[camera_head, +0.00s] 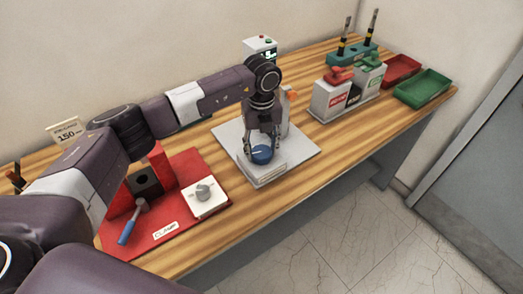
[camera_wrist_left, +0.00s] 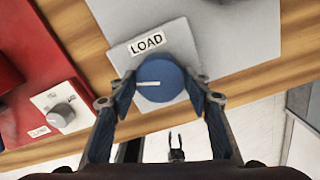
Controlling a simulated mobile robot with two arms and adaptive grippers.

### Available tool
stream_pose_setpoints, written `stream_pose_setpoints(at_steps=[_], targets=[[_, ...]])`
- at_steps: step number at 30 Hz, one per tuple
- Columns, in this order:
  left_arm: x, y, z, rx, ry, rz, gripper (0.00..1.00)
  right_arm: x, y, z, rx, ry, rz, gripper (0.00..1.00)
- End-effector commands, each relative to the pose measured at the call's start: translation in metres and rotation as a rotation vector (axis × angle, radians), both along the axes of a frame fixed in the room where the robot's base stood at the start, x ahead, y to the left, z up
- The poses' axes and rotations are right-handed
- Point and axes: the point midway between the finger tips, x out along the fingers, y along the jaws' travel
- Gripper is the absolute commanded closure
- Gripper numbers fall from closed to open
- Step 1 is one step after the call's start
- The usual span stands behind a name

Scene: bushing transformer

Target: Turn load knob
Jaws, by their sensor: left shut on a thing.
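The load knob (camera_head: 261,154) is a round blue knob on a light grey box (camera_head: 268,174) that stands on a grey plate. In the left wrist view the load knob (camera_wrist_left: 160,82) has a white pointer line pointing left, and a "LOAD" label (camera_wrist_left: 146,43) sits beside it. My left gripper (camera_head: 262,148) reaches down over the knob. In the left wrist view its two fingers (camera_wrist_left: 160,92) are shut on the knob, one on each side. My right gripper does not show in the head view; a small dark two-pronged shape appears low in the wrist view.
A red clamp base (camera_head: 185,233) with a blue-handled lever and a grey knob (camera_head: 203,192) lies to the left. The table's front edge is close to the load box.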

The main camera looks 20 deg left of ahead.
Motion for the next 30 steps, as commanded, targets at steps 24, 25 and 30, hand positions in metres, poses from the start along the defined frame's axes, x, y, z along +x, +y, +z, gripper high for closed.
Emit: stream_pose_setpoints(at_steps=[24, 25, 30], targets=[[0.001, 0.000, -0.004, 0.000, -0.004, -0.719, 0.79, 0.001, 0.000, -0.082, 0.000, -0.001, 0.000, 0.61], [0.001, 0.000, -0.003, 0.000, -0.004, -0.747, 0.79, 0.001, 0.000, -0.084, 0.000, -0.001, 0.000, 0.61], [0.001, 0.000, -0.003, 0.000, -0.004, -0.908, 0.79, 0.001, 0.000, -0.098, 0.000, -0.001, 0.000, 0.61]])
